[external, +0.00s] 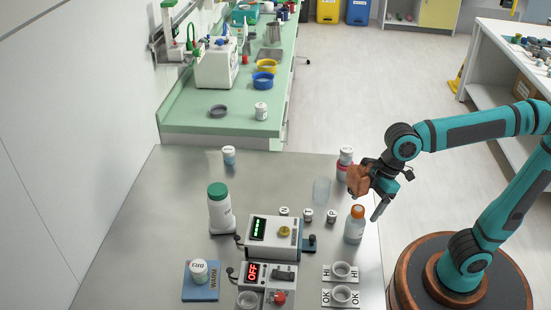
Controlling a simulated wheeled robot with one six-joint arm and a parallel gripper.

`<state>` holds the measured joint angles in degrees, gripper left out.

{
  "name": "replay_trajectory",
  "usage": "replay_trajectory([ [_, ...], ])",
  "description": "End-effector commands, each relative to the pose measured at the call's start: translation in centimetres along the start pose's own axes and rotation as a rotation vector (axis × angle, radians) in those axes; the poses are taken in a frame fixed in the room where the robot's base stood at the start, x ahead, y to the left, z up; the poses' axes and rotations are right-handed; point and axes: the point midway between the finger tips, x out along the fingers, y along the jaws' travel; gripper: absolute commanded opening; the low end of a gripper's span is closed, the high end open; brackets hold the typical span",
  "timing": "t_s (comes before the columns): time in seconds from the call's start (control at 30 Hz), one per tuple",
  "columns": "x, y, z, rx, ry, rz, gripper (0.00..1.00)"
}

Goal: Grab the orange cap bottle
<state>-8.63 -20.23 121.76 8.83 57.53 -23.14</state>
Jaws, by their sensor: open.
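The orange cap bottle (354,226) stands upright near the right edge of the steel table (150,215). It has a clear or pale body and an orange cap. My gripper (376,204) is open, just above and to the right of the bottle, with its fingers pointing down. One dark finger shows clearly; the other is hard to make out. The gripper appears apart from the bottle, and nothing shows held in it.
A clear beaker (321,191) and small jars stand left of the bottle. A red-and-white jar (344,163) stands behind it. Two device boxes (273,237) and a green-capped bottle (220,208) are further left. Cup holders (341,272) lie in front.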

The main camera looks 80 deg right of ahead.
Motion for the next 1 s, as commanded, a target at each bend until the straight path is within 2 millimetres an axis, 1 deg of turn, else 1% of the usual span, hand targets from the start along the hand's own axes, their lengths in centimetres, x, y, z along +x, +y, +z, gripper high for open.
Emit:
replay_trajectory([
  [0.03, 0.7, 0.0, 0.0, 0.000, -0.002, -0.001, 0.79],
  [0.1, 1.3, 0.0, 0.0, 0.000, -0.001, -0.001, 0.79],
  [0.27, 2.0, 0.0, 0.0, 0.000, 0.000, 0.000, 0.79],
  [0.33, 2.6, -0.1, -0.1, -0.001, -0.001, -0.001, 0.79],
  [0.5, 5.0, -0.2, -0.2, -0.001, -0.002, -0.001, 0.79],
  [0.63, 6.4, -0.2, -0.2, 0.000, -0.001, -0.001, 0.79],
  [0.77, 7.0, -0.2, -0.2, 0.000, 0.000, 0.000, 0.79],
  [0.97, 7.0, -0.2, -0.2, 0.000, 0.000, 0.000, 0.79],
  [1.0, 7.0, -0.2, -0.2, 0.000, 0.000, 0.000, 0.73],
])
